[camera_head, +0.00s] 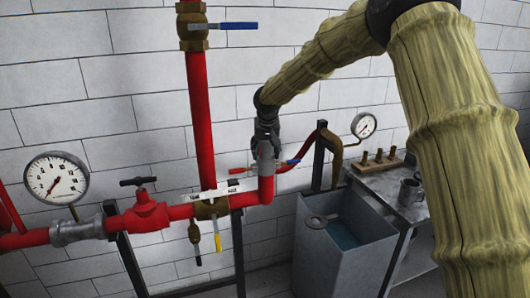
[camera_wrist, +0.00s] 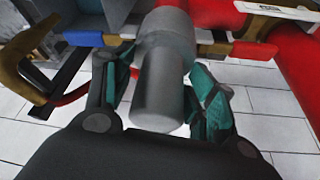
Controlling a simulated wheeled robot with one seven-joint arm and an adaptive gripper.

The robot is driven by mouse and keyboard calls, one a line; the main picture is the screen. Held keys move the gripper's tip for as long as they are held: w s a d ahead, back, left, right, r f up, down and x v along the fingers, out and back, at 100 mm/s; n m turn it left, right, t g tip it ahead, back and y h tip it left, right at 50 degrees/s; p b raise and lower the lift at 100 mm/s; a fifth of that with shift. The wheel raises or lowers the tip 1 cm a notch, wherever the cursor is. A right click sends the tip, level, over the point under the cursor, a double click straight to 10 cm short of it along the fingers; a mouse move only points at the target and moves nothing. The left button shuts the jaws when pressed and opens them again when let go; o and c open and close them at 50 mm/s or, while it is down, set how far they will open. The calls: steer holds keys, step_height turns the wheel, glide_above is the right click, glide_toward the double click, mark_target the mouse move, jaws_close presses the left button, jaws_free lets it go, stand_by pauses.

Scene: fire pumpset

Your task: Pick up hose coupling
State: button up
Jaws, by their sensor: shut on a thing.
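The hose coupling (camera_head: 265,153) is a grey stepped cylinder. In the head view it stands upright at the top end of a short red pipe (camera_head: 266,188), apparently touching it. In the wrist view the coupling (camera_wrist: 160,85) lies between the two teal-padded fingers of my gripper (camera_wrist: 157,70), with the red pipe beyond its far end. My gripper also shows in the head view (camera_head: 266,132), coming down on the coupling from above. It is shut on the coupling. The fingers partly hide the coupling's sides.
A tall red riser (camera_head: 201,110) with a blue-handled valve (camera_head: 238,26) stands close on the left. A pressure gauge (camera_head: 56,179) and red valve (camera_head: 147,213) are further left. A grey water tank (camera_head: 345,248) and a bench (camera_head: 385,185) with brass fittings stand right.

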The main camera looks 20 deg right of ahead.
steer(key=shift+c, duration=0.8)
steer(key=shift+w+r, duration=0.1)
steer(key=shift+r, duration=0.4)
step_height(320, 180, up, 8)
steer(key=b, duration=0.3)
steer(key=shift+r, duration=0.25)
step_height(320, 180, up, 7)
steer(key=p, duration=0.4)
steer(key=shift+f+p, duration=0.2)
steer(key=shift+p, duration=0.15)
steer(key=shift+f, duration=0.1)
